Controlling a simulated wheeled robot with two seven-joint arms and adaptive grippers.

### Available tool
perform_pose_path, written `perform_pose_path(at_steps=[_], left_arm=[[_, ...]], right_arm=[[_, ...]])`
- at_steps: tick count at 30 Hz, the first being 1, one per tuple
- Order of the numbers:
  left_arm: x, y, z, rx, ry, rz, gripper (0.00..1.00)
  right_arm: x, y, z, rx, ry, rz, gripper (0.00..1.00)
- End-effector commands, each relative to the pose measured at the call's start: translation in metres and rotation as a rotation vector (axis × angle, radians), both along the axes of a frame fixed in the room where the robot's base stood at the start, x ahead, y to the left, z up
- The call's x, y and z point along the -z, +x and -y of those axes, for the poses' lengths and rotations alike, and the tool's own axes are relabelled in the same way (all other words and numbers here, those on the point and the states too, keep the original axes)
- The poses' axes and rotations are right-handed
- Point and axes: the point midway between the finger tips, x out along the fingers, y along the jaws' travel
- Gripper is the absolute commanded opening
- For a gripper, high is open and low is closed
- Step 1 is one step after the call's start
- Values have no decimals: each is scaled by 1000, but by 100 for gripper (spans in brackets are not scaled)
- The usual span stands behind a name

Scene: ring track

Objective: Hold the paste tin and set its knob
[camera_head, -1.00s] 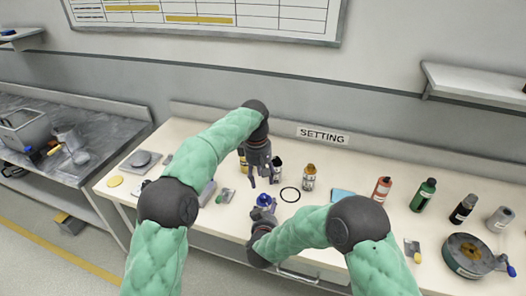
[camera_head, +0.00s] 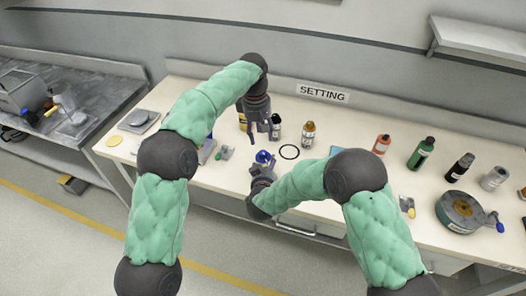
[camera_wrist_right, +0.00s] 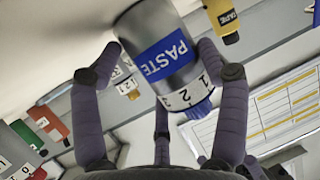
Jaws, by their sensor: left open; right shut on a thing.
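The paste tin is silver with a blue PASTE label. It fills the middle of the right wrist view (camera_wrist_right: 165,50), tilted, with a white number ring showing 1, 2 and 3 and a blue knob (camera_wrist_right: 197,108) at its lower end there. My right gripper (camera_wrist_right: 163,65) has its fingers around the tin's sides. In the head view only the tin's blue top (camera_head: 264,157) shows clearly, just above my right gripper (camera_head: 263,170). My left gripper (camera_head: 262,138) is open and empty, pointing down behind and above the tin. The knob's exact setting is hard to read.
A dark bottle (camera_head: 276,128) and an amber bottle (camera_head: 308,133) stand behind. Red, green (camera_head: 421,153) and black bottles and a round reel (camera_head: 462,212) are at the right. A grey scale (camera_head: 139,120) is at the left.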

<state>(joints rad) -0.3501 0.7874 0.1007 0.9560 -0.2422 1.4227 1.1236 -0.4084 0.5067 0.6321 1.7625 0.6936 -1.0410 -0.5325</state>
Motion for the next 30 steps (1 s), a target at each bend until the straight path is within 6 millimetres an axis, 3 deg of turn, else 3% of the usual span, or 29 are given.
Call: perform_pose_path(at_steps=[1, 2, 4, 20, 23, 30], left_arm=[[0, 0, 0, 0, 0, 0, 53], [0, 0, 0, 0, 0, 0, 53], [0, 0, 0, 0, 0, 0, 53], [0, 0, 0, 0, 0, 0, 53], [0, 0, 0, 0, 0, 0, 53], [0, 0, 0, 0, 0, 0, 53]], right_arm=[[5, -2, 0, -2, -2, -10, 37], [5, -2, 0, -2, -2, -10, 83], [4, -2, 0, -2, -2, -8, 100], [-1, -4, -1, -1, 0, -2, 100], [-5, -12, -2, -2, 0, -1, 100], [-23, -54, -5, -4, 0, -1, 100]])
